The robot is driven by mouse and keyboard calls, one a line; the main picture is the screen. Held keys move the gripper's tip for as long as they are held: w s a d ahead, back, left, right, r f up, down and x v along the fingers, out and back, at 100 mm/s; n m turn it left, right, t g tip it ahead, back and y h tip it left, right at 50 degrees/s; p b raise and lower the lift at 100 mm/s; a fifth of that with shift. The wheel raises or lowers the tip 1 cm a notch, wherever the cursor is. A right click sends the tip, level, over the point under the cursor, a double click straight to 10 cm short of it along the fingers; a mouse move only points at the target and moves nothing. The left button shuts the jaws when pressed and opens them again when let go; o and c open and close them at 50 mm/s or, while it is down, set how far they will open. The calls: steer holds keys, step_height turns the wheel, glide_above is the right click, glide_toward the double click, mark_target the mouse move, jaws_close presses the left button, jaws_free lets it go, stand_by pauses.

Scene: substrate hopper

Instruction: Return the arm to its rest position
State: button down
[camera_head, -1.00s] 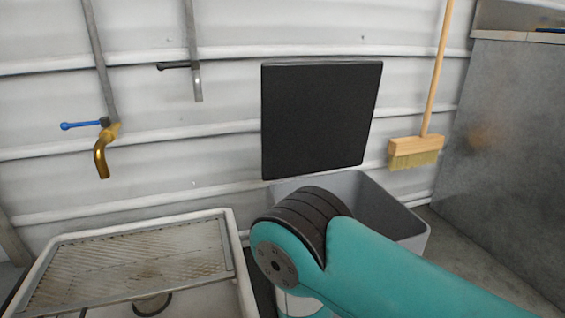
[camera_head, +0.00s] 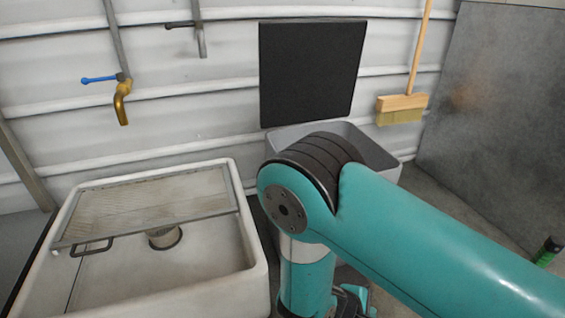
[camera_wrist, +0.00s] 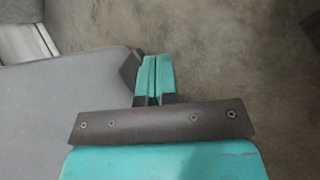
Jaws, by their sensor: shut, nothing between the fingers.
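My teal arm reaches in from the lower right of the head view, bends at a dark ribbed joint and hangs down in front of a grey bin (camera_head: 375,150). My gripper (camera_wrist: 153,60) shows in the wrist view with its two teal fingers together and nothing between them. It points over bare concrete floor (camera_wrist: 220,50), with a smooth grey surface close on its left. In the head view the gripper's fingertips are cut off by the bottom edge.
A white sink (camera_head: 250,275) with a mesh grate (camera_head: 150,205) stands at left, a brass tap (camera_head: 122,100) above it. A black panel (camera_head: 310,75) and a broom (camera_head: 402,105) are on the back wall. A grey panel (camera_head: 500,110) stands at right; a green-capped object (camera_head: 548,250) is below it.

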steer(key=s+a+r+m+g+y+p, duration=0.1)
steer(key=a+r+m+g+y+p, duration=0.2)
steer(key=r, duration=1.2)
steer(key=a+r+m+g+y+p, duration=0.1)
steer(key=a+r+m+y+p, duration=0.25)
steer(key=r, duration=1.05)
steer(key=s+d+r+t+y+p, duration=0.1)
steer(key=s+r+y+p, duration=0.3)
steer(key=r, duration=0.7)
steer(key=s+d+r+y+p, duration=0.15)
steer(key=s+r+p, duration=0.25)
steer(key=s+r, duration=0.55)
step_height(320, 180, up, 40)
steer(key=w+p, duration=0.2)
steer(key=p, duration=3.6)
steer(key=shift+w+a+r, duration=0.15)
steer(key=shift+w, duration=0.15)
steer(key=shift+n, duration=0.25)
